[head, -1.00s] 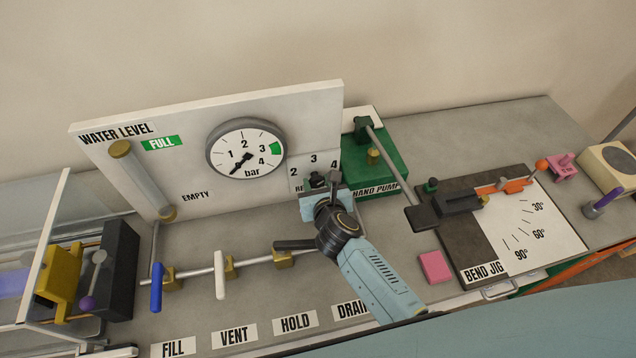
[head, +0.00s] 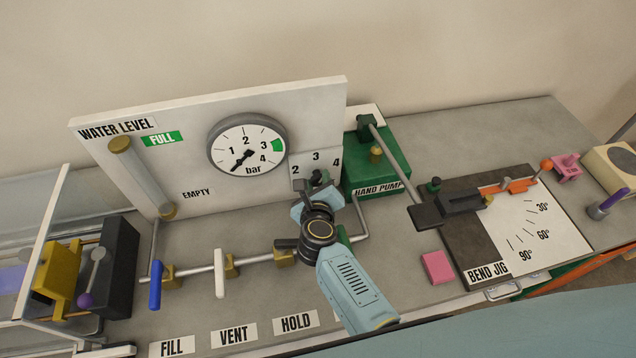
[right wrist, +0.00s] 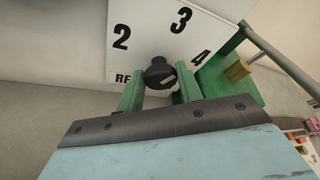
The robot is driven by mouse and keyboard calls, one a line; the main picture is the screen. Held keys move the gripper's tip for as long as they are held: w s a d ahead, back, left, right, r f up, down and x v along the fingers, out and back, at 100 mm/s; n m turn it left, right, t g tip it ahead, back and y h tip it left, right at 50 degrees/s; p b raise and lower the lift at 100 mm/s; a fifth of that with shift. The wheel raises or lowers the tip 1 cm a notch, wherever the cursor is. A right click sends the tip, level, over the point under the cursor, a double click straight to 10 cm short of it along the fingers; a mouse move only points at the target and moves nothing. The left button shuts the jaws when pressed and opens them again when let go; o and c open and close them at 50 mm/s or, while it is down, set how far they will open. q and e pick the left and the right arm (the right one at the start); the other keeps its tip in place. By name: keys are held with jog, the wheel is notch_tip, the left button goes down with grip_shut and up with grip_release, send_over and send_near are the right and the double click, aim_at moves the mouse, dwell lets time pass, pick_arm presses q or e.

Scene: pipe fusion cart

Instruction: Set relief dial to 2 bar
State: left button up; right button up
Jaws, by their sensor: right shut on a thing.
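The relief dial is a black knob (right wrist: 158,74) with a white mark, on a white plate (right wrist: 135,62) numbered 2, 3 and 4. In the right wrist view, the white mark slants up to the right, roughly toward 4. My right gripper (right wrist: 159,92) has its green fingers on either side of the knob, shut on it. In the head view, the right gripper (head: 314,184) is at the plate, partly hiding the knob and the label below the numbers. My left gripper is not in view.
The pressure gauge (head: 247,146) has its needle pointing lower left, below 1. The green hand pump (head: 372,178) stands just right of the dial, its lever reaching forward. Valve handles (head: 220,273) line the pipe in front. A pink block (head: 437,267) lies near the bend jig (head: 460,235).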

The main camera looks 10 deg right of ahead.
jog(key=shift+f, duration=0.1)
dwell(0.4)
jog(key=o, duration=1)
jog(key=shift+s+a+r+p, duration=0.1)
jog(key=shift+s+r+p, duration=0.15)
jog(key=shift+s, duration=0.25)
jog(key=p+v, duration=0.1)
jog(key=v, duration=1.1)
jog(key=shift+s+a+p, duration=0.15)
jog(key=shift+s+p, duration=0.05)
jog(key=shift+p, duration=0.1)
